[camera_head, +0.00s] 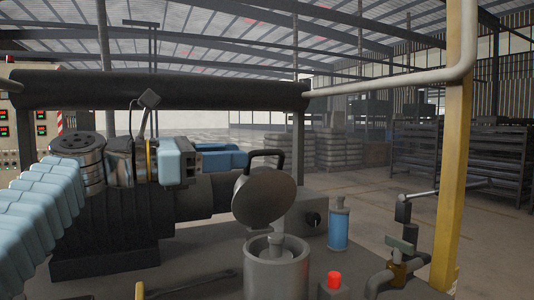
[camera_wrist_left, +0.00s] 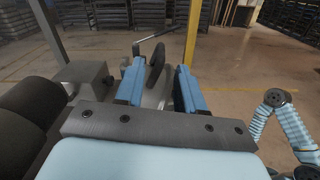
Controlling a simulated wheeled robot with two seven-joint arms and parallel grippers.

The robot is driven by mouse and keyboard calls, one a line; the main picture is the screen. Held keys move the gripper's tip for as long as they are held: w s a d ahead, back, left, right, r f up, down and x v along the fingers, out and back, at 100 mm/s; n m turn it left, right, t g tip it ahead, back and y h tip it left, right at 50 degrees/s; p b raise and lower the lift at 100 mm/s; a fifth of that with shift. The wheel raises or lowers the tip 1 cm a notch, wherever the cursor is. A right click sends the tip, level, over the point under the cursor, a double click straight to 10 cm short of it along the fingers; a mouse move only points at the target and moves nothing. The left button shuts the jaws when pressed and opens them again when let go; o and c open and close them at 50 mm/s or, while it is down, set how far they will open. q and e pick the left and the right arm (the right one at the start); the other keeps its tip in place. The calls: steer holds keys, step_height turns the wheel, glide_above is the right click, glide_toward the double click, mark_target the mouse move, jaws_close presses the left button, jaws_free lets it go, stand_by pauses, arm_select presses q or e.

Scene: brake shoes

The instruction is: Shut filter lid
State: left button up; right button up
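The filter lid (camera_head: 263,197) is a dark round disc with a loop handle (camera_head: 268,153) on its upper edge. It stands raised and tilted above the grey cylindrical filter housing (camera_head: 277,272), whose top is open with a short post inside. My left gripper (camera_head: 238,156) has blue fingers and is just left of the lid's upper part. My right gripper is not in view.
A blue canister (camera_head: 338,226) and a red button (camera_head: 334,280) are right of the housing. Pipework with a valve (camera_head: 400,255) and a yellow post (camera_head: 455,150) stand farther right. A black padded bar (camera_head: 160,90) crosses above my left arm. A wrench (camera_head: 200,287) lies at the front.

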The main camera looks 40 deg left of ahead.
mark_target(252, 155)
arm_select(q)
steer(key=x, duration=0.7)
steer(key=shift+w+d, duration=0.15)
steer(key=shift+w, duration=0.1)
jaws_close()
